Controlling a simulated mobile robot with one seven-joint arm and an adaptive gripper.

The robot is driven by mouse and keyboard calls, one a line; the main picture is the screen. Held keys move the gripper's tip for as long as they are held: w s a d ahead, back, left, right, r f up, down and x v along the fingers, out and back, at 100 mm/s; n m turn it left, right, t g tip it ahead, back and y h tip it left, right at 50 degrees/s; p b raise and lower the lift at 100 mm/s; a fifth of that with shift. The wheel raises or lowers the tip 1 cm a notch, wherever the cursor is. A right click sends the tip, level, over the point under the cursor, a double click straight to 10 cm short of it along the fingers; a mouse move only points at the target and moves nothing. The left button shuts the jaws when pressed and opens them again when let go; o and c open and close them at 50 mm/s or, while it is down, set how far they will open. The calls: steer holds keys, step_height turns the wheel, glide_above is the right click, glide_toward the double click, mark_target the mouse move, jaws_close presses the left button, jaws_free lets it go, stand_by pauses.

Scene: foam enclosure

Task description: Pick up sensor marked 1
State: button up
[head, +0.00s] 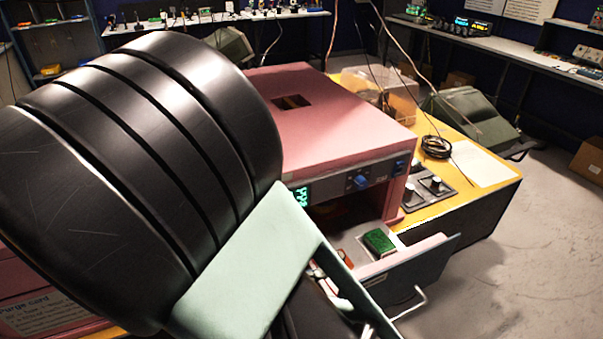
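An open drawer (437,247) sticks out from the front of the pink cabinet (345,130). A green block-shaped item (379,242) lies in the drawer near its front wall. A small orange-red item (346,258) lies to its left, partly hidden by my arm. I can read no number on either item, so I cannot tell which is the sensor marked 1. My black and pale green arm covers the left and lower middle of the head view. My gripper's fingertips do not show.
The cabinet stands on a yellow-topped bench (464,200) with a control panel (430,188), a coiled black cable (436,147) and a clear box (375,92). The drawer's handle (411,303) juts forward. Grey floor (530,250) is free at the right.

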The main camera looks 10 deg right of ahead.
mark_target(338, 256)
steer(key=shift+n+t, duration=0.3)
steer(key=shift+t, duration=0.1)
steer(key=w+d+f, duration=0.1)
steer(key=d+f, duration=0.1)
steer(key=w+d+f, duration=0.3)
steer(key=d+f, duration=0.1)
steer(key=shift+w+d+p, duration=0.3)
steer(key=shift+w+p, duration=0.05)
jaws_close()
